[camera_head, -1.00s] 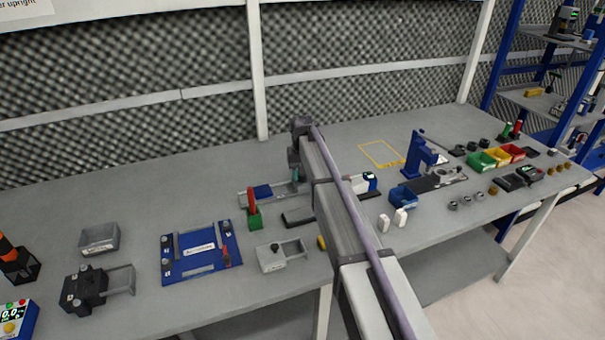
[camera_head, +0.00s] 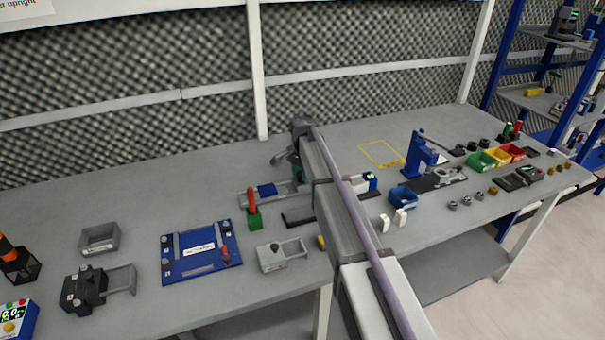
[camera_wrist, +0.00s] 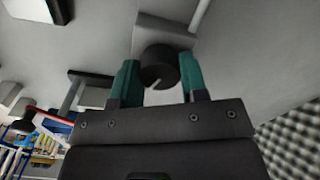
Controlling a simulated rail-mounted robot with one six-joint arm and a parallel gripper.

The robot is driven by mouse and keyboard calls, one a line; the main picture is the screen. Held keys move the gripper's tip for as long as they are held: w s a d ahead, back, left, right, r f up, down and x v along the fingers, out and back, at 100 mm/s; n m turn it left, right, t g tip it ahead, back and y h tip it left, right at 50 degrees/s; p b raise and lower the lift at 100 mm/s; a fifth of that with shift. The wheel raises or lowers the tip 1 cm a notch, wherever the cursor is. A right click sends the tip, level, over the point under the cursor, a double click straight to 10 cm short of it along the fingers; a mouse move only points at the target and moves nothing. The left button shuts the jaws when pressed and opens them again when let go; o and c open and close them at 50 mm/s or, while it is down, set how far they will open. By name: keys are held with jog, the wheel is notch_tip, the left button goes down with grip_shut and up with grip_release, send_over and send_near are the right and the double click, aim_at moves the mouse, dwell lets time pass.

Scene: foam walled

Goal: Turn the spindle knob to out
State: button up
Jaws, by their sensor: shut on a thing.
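The spindle knob (camera_wrist: 158,66) is a dark round knob with a pale pointer line on its face, seen in the wrist view. It sits on a grey block-like mount (camera_wrist: 165,30). My gripper (camera_wrist: 160,74) has its two teal fingers on either side of the knob and is shut on it. The pointer line slants slightly and points towards the gripper body. Any position lettering is not readable. In the head view my gripper (camera_head: 284,158) is partly hidden by my arm, and the knob cannot be made out there.
A blue plate fixture (camera_head: 200,262) lies left. A grey box with a handle (camera_head: 270,257) is nearer the front. The bench behind is clear.

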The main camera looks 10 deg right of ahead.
jog(key=m, duration=0.4)
jog(key=shift+m, duration=0.3)
jog(key=m, duration=1)
jog(key=shift+m, duration=0.4)
jog(key=m, duration=0.4)
jog(key=shift+m, duration=0.3)
jog(key=o, duration=0.9)
jog(key=shift+o, duration=0.2)
